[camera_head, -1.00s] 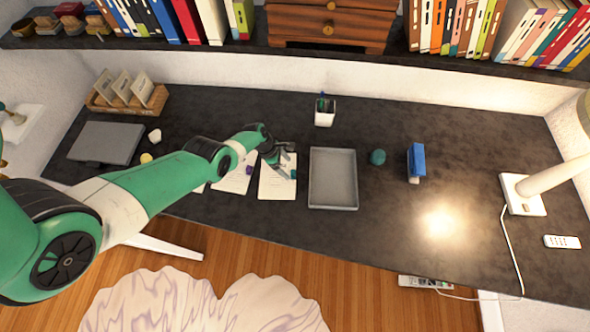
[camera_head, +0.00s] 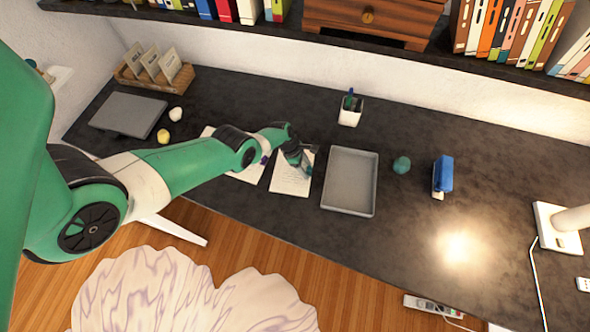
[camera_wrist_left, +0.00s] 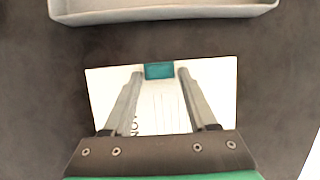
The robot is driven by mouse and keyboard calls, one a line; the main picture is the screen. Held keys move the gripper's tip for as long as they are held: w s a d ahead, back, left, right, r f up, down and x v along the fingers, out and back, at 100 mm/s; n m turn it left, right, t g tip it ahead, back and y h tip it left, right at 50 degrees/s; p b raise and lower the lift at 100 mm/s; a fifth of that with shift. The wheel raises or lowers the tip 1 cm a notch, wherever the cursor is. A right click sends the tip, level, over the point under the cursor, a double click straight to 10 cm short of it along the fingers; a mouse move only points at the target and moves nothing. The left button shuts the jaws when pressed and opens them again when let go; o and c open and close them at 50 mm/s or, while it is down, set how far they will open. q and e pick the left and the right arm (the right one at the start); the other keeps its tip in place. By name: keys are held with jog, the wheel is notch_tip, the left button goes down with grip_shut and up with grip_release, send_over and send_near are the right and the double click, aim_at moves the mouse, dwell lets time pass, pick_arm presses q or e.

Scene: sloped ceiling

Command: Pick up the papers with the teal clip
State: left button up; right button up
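The papers with the teal clip (camera_head: 288,184) lie on the dark desk, just left of the grey tray. In the left wrist view the white sheet (camera_wrist_left: 222,88) shows flat, with the teal clip (camera_wrist_left: 159,71) at the middle of its edge nearest the tray. My left gripper (camera_head: 308,162) is over the right part of these papers. In the left wrist view its two fingers (camera_wrist_left: 160,75) are apart, one on each side of the clip, with small gaps. Whether the fingertips touch the paper cannot be told. My right gripper is not in view.
The grey tray (camera_head: 349,206) stands right of the papers. Another paper (camera_head: 247,175) with a purple clip (camera_head: 264,159) lies to the left, partly under my arm.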

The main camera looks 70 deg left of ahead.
pick_arm(q)
grip_shut()
jog(key=shift+r, duration=0.1)
